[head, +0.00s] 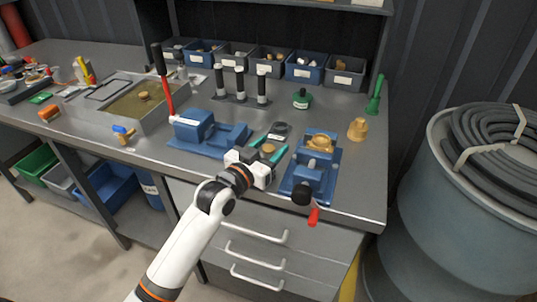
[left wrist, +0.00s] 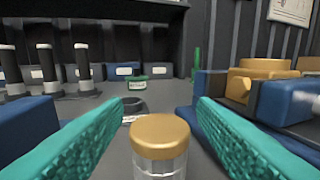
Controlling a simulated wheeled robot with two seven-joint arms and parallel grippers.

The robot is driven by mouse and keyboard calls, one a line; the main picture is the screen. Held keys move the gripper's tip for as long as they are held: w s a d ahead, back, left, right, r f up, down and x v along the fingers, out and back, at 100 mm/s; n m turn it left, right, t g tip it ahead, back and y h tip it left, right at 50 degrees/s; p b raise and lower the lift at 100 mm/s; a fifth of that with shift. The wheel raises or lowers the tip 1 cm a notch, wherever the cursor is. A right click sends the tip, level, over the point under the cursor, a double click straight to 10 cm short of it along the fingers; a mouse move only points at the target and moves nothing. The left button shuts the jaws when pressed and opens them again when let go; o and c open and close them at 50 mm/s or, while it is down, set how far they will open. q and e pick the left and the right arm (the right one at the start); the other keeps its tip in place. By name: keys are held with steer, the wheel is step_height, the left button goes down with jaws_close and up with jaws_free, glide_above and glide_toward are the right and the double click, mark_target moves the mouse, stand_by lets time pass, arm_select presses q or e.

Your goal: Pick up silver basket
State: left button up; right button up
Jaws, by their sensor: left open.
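A short upright cylinder with a brass-coloured top and a silvery, clear-looking body (left wrist: 160,158), likely the silver basket, stands between my left gripper's teal fingers in the left wrist view. Its lower part is cut off by the frame edge. In the head view only its tan top (head: 268,148) shows. My left gripper (head: 267,150) is open around it, one finger on each side, with gaps visible in the wrist view. My right gripper is not in view.
A blue vise with a brass part (head: 318,172) stands close right of the gripper, a blue block fixture (head: 205,130) close left. A dark ring (head: 280,130) lies just behind. Black-handled posts (head: 240,85) and small bins (head: 270,60) stand farther back.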

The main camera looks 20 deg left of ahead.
arm_select(q)
steer(key=shift+x, duration=0.9)
steer(key=shift+s, duration=0.1)
steer(key=shift+c, duration=0.5)
steer(key=c, duration=0.9)
